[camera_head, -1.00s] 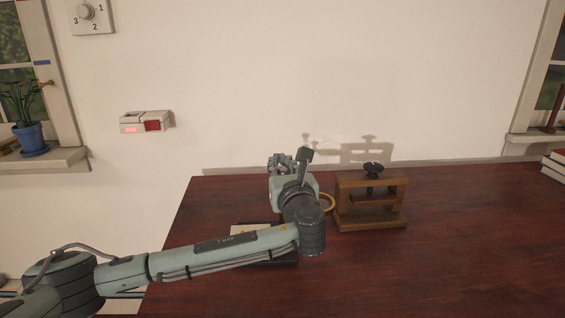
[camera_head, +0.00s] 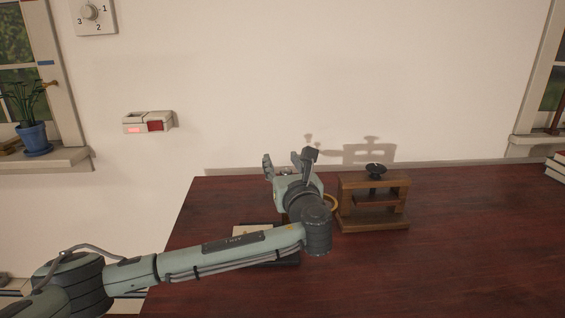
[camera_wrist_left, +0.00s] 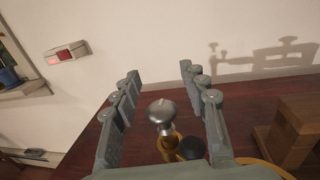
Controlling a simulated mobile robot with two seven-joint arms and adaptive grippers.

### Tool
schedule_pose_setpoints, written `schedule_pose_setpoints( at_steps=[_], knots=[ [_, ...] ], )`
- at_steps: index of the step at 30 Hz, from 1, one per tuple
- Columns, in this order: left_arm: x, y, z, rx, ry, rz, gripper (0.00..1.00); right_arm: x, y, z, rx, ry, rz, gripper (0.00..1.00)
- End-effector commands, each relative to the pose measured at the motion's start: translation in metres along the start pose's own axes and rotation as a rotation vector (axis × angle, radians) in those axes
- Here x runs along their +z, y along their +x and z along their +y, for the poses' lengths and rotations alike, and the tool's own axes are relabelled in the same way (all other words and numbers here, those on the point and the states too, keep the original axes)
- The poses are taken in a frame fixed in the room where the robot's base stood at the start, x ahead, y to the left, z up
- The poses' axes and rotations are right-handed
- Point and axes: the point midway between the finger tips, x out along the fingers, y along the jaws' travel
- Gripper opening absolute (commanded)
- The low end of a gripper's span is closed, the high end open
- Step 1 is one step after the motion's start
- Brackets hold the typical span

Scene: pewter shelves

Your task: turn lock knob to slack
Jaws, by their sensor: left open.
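A silver round-topped knob (camera_wrist_left: 160,110) on a brass-coloured stem stands between the spread fingers of my left gripper (camera_wrist_left: 159,72) in the left wrist view, apart from both. A smaller black knob (camera_wrist_left: 192,148) sits just right of it, close to the right finger. I cannot tell which of the two is the lock knob, and no slack marking is legible. My right gripper is out of view.
A wooden press (camera_head: 372,202) with a black top knob (camera_head: 376,170) stands close right of the gripper on the dark red table (camera_head: 450,260). A pale plate on a dark base (camera_head: 285,259) lies partly under my forearm. The table's right side is mostly clear.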

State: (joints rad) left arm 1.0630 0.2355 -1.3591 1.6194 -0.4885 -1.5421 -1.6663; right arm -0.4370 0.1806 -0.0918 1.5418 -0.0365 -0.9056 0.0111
Motion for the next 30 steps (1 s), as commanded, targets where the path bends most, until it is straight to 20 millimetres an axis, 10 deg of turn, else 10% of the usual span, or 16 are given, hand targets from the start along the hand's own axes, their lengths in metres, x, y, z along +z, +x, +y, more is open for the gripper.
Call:
schedule_pose_setpoints(
  at_steps=[8,21,30],
  knots=[
    [-0.001,-0.018,-0.001,-0.004,-0.001,0.001,0.43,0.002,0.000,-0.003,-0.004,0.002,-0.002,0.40],
    [-0.001,-0.104,-0.001,-0.003,0.000,0.002,0.43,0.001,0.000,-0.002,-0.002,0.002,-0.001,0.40],
    [0.000,-0.120,0.000,0.001,0.000,0.000,0.43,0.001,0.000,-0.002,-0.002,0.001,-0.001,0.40]
  ],
)
